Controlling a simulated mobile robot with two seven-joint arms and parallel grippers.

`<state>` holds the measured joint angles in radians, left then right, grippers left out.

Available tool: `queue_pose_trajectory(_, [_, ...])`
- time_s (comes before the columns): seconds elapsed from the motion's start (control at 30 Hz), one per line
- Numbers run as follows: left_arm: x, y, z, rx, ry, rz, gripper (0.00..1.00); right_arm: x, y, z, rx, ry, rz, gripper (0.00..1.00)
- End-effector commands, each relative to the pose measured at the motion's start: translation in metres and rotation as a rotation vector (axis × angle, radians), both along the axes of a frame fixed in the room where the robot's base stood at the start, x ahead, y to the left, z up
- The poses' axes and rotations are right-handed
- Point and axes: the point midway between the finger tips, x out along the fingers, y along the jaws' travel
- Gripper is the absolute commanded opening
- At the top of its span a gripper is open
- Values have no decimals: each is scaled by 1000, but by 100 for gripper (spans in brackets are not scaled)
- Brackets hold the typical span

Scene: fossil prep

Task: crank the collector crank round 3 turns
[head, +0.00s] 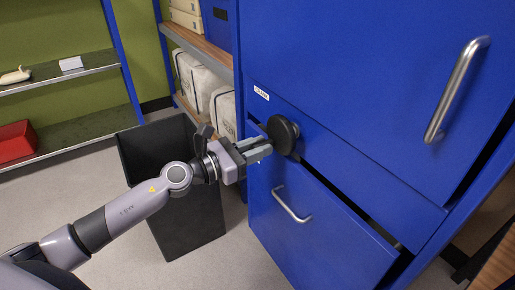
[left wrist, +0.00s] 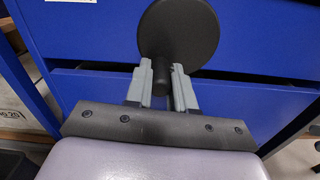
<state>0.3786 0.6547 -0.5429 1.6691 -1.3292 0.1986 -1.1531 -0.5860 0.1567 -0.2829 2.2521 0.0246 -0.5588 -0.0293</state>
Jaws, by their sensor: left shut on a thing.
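The collector crank is a black round disc (head: 283,135) on the front of a blue cabinet (head: 340,150), below a small white label (head: 261,93). In the left wrist view the disc (left wrist: 178,32) fills the top middle, with a short dark handle (left wrist: 161,78) sticking out from its lower part toward me. My left gripper (head: 266,148) reaches the crank from the left. In the left wrist view its two grey fingers (left wrist: 162,88) are closed on either side of the handle. My right gripper is not in view.
A blue drawer (head: 315,220) with a metal handle (head: 291,205) stands slightly open below the crank. A larger metal handle (head: 456,90) is at upper right. A black bin (head: 190,225) stands behind my left arm. Shelves with white sacks (head: 205,88) are behind.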

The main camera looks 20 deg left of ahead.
Motion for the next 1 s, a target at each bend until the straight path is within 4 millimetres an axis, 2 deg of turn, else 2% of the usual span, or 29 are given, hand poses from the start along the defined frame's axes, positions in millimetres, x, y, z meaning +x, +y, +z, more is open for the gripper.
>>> queue_pose_trajectory(0.17, [0,1,0,0,1,2,0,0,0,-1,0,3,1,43])
queue_pose_trajectory(0.2, [0,1,0,0,1,2,26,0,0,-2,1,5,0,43])
queue_pose_trajectory(0.27, [0,1,0,0,1,2,46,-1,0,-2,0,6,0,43])
queue_pose_trajectory(0.3, [0,1,0,0,1,2,49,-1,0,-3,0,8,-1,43])
queue_pose_trajectory(0.67, [-4,4,-1,0,3,1,49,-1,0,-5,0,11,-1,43])
queue_pose_trajectory(1.0, [-38,30,-2,1,3,1,49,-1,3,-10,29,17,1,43])
